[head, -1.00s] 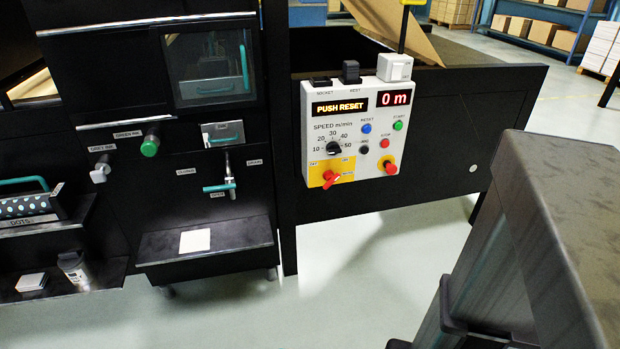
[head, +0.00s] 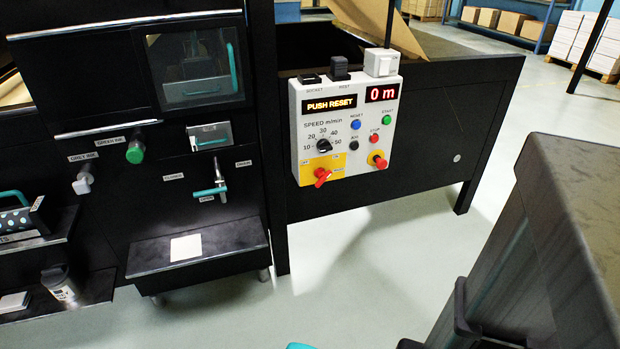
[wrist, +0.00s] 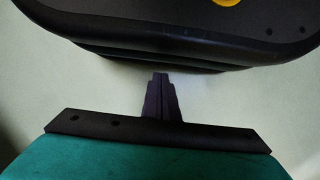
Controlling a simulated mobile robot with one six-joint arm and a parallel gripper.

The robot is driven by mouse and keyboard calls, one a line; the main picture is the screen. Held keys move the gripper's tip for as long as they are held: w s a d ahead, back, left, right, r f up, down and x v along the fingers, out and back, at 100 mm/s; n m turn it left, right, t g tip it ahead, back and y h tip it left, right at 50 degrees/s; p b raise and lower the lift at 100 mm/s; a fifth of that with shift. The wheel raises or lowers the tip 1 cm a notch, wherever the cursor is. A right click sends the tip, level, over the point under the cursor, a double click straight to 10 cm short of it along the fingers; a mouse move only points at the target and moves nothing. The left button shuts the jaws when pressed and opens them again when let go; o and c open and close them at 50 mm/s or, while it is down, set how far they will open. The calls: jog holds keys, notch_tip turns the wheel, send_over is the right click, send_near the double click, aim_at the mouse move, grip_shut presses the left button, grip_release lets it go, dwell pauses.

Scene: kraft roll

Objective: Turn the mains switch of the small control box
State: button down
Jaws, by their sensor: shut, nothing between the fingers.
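The control box (head: 342,160) is a pale upright panel on the dark machine frame, in the middle of the head view. Its displays read "PUSH RESET" and "0 m". A red rotary switch (head: 322,177) sits on a yellow plate at its lower left, with small labels around it. Its handle is tilted. A second red knob (head: 378,160) on yellow sits at the lower right. My gripper (wrist: 161,78) shows in the wrist view, shut and empty, pointing over pale floor and well away from the box. The box is not in the wrist view.
A black speed dial (head: 324,146) and several small buttons share the panel. A white switch box (head: 382,62) stands above it. A teal-handled valve (head: 212,191) and a ledge (head: 222,240) are to the left. Pale floor (head: 350,270) lies open below the box.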

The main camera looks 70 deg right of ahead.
jog(key=w+d+r+m+t+h+p, duration=0.2)
jog(key=w+d+r+m+p, duration=0.4)
jog(key=w+d+r, duration=1.2)
jog(key=w+d+r+m+h, duration=0.25)
jog(key=d+r+m, duration=0.45)
jog(key=d+r, duration=0.75)
jog(key=s+d+r+m+g, duration=0.2)
jog(key=s+d+r+m, duration=0.5)
jog(key=d, duration=0.7)
jog(key=s+d+r+m+g+p, duration=0.1)
jog(key=s+d+r+m+g, duration=0.1)
jog(key=s+d+r+m, duration=0.6)
jog(key=s+d+r+h, duration=0.1)
jog(key=s+d+r, duration=0.3)
jog(key=r, duration=0.4)
jog(key=shift+d, duration=0.9)
